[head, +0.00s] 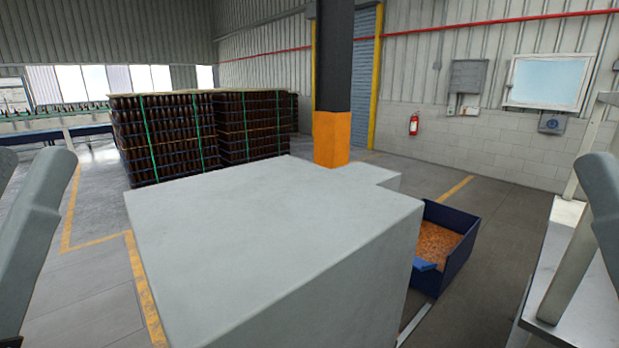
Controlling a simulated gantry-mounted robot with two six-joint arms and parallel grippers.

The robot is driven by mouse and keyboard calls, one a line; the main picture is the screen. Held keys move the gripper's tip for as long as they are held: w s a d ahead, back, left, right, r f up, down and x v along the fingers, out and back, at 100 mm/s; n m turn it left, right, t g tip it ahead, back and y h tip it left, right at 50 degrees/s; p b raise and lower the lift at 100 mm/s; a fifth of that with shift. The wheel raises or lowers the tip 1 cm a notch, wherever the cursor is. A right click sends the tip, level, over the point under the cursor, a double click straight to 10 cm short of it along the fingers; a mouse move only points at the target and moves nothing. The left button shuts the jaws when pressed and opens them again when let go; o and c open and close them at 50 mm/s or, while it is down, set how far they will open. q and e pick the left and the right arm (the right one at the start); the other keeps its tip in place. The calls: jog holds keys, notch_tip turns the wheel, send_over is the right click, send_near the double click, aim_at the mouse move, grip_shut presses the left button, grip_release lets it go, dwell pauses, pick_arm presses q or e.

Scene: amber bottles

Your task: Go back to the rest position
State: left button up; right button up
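Only the head view is given. Grey links of my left arm show at the left edge, and a grey link of my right arm shows at the right edge. Both arms are raised at the sides of the picture. Neither gripper is in view, so their fingers and anything in them are hidden. A large light grey block (260,225) fills the middle foreground; I cannot tell whether it is part of my own body.
Strapped stacks of amber bottles (165,135) stand behind left. A dark column with an orange base (331,138) rises behind the block. A blue bin (460,262) with orange-brown contents sits right. A pale bench (575,285) stands far right. Floor at left is clear.

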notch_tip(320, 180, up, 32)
jog(key=p, duration=2.8)
jog(key=shift+p, duration=0.35)
